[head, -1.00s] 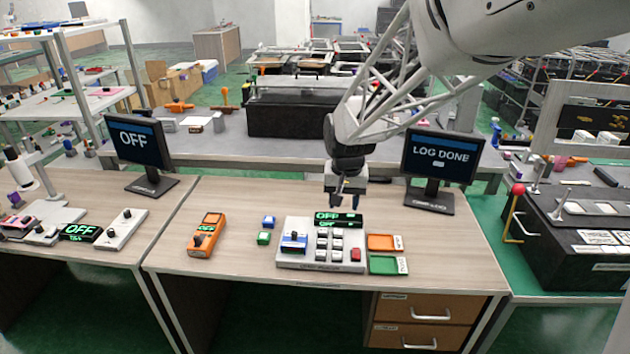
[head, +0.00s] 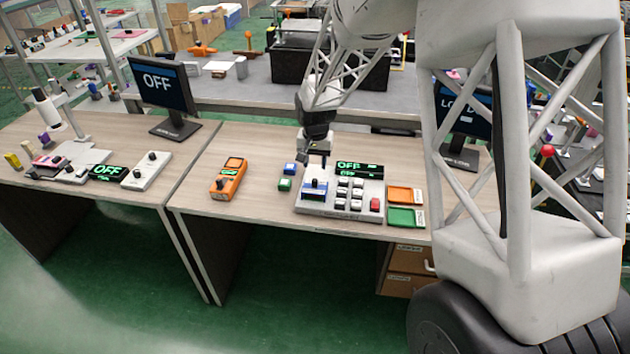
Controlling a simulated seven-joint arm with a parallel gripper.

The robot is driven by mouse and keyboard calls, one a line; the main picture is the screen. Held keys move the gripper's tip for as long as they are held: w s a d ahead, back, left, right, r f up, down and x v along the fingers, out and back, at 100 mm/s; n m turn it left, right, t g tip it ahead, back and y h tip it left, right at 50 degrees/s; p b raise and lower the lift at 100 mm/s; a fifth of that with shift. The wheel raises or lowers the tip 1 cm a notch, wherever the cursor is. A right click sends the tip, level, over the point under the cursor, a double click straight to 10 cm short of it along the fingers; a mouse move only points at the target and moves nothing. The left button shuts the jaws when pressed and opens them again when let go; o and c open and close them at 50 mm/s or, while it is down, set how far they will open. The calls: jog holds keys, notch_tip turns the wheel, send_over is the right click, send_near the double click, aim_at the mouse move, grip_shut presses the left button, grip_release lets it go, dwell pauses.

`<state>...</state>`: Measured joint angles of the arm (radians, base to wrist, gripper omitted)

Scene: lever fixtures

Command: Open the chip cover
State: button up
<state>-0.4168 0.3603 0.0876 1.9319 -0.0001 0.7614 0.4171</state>
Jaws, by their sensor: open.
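The chip tester (head: 340,203) is a pale grey box with several keys, a red button and a green "OFF" readout. At its left end is a blue socket (head: 314,190) with a dark part on top, which seems to be the chip cover; it looks down, but at this size I cannot be sure. My gripper (head: 314,161) is open and points down just above and behind that socket. It looks empty, and I cannot tell whether a fingertip touches the cover.
An orange meter (head: 229,179) lies further left. An orange tray (head: 405,195) and a green tray (head: 406,216) are on the right. A monitor (head: 161,88) reads "OFF".

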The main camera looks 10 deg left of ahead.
aim_at(315, 180)
jog(key=shift+f, duration=0.2)
dwell(0.3)
jog(key=shift+f, duration=3.75)
grip_shut()
jog(key=shift+w, duration=0.1)
